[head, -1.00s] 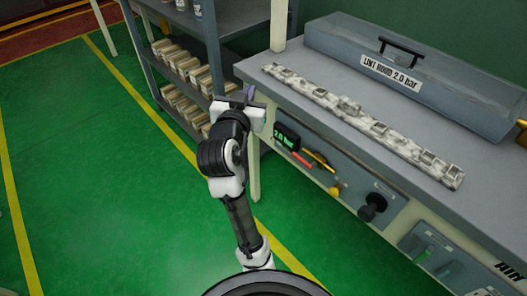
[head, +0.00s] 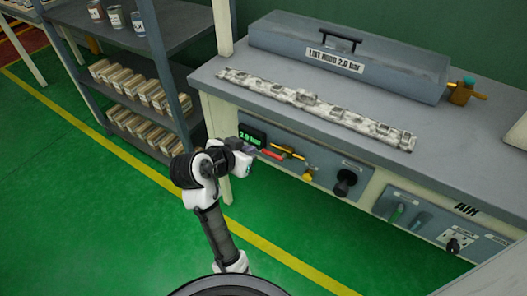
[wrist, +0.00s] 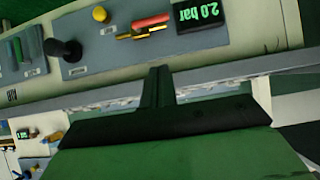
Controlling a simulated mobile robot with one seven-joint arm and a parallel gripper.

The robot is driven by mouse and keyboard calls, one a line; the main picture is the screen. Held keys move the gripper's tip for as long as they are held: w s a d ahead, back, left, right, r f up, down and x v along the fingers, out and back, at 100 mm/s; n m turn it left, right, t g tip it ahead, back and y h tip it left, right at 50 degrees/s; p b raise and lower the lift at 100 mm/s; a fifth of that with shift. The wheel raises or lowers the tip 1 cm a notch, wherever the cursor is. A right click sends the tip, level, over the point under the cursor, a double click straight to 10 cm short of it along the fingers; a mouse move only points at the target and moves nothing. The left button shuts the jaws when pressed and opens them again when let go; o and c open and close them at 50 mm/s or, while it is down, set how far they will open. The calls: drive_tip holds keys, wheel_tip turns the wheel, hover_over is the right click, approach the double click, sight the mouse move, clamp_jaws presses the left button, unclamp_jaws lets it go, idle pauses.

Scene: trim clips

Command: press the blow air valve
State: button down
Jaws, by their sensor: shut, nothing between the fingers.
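My gripper (head: 252,152) is shut and empty, in front of the left end of the bench's front panel. In the wrist view the closed fingers (wrist: 159,74) point at the bench front. The panel carries a green 2.0 bar display (head: 252,134), a red handle (head: 273,154), a brass lever (head: 290,152), a yellow knob (head: 308,174) and a black knob (head: 345,182). The wrist view shows them upside down, with the red handle (wrist: 151,20) and yellow knob (wrist: 100,14) beyond the fingertips. The small labels are unreadable, so I cannot tell which control is the blow air valve.
A second panel (head: 432,236), near the AIR lettering, has green and blue handles and a black knob. A grey hood (head: 345,68) and a long pale strip (head: 310,103) with clips lie on the bench. A shelf (head: 150,45) stands left. The green floor in front is clear.

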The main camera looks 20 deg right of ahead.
drive_tip(key=p, duration=0.1)
hover_over(265, 152)
drive_tip(key=s+a, duration=0.2)
drive_tip(key=s, duration=0.1)
wheel_tip(265, 152, down, 5)
drive_tip(key=shift+w+d+f+p, duration=0.1)
drive_tip(key=shift+d+f, duration=0.1)
drive_tip(key=shift+f, duration=0.55)
drive_tip(key=shift+w+d+f+p, duration=0.1)
drive_tip(key=shift+w+d+f, duration=0.1)
drive_tip(key=shift+f, duration=0.55)
drive_tip(key=shift+w+d+f+p, duration=0.1)
drive_tip(key=shift+d+f, duration=0.1)
drive_tip(key=shift+f, duration=0.55)
